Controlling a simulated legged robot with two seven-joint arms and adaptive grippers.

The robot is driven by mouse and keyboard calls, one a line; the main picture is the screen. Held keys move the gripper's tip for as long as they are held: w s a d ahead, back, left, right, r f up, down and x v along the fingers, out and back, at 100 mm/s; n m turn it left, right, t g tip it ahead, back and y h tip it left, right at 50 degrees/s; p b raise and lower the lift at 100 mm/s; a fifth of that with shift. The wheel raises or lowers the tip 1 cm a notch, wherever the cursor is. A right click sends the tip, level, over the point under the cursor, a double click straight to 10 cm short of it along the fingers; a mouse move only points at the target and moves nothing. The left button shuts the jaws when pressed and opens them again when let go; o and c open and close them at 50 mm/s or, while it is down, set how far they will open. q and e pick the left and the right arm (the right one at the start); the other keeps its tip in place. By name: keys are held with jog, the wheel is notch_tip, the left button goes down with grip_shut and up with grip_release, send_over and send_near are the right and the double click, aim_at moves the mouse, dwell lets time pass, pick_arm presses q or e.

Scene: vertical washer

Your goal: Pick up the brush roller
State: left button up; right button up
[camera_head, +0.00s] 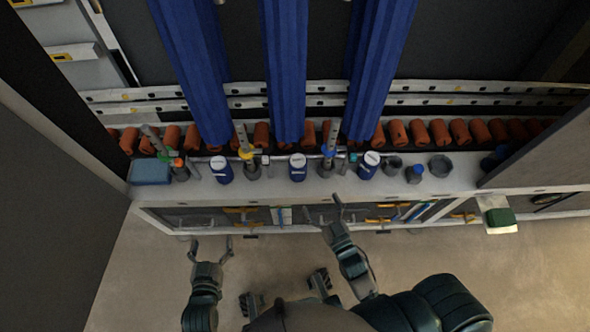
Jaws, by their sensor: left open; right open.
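I cannot tell for certain which thing is the brush roller. Tall blue ribbed columns (286,70) hang down behind the shelf. A row of short orange-red cylinders (440,132) lies along the back of the shelf. My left gripper (211,242) is open and empty above the floor, in front of the shelf's left part. My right gripper (324,208) is open with nothing between its fingers, in front of the shelf's middle. Both are apart from the columns and the cylinders.
The grey shelf (330,190) bears blue jars (297,167), upright metal tools (250,155), a blue block (150,171) and dark cups (440,166). Tools hang below its edge. A dark green block (500,217) sits at the right. Dark panels (50,180) bound the left side. The front floor (140,265) has free room.

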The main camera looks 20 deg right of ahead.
jog(key=b, duration=0.2)
send_near(298, 162)
jog(key=w, duration=0.1)
jog(key=w+f, duration=0.1)
jog(key=w, duration=0.3)
jog(key=shift+w+a+f, duration=0.15)
jog(key=shift+f, duration=0.15)
jog(key=w+b, duration=0.1)
jog(key=w, duration=0.3)
jog(key=shift+w+a+f+b, duration=0.1)
jog(key=shift+w+a+b, duration=0.05)
jog(key=shift+w+b, duration=0.2)
jog(key=shift+w, duration=0.4)
jog(key=shift+a+r, duration=0.1)
jog(key=shift+r, duration=0.15)
jog(key=c, duration=0.4)
pick_arm(q)
notch_tip(298, 162, up, 8)
jog(key=w+d+t+h, duration=0.1)
jog(key=w+t+h, duration=0.1)
jog(key=t, duration=0.5)
jog(key=shift+d+r, duration=0.2)
jog(key=shift+d, duration=0.05)
pick_arm(e)
jog(key=c, duration=1)
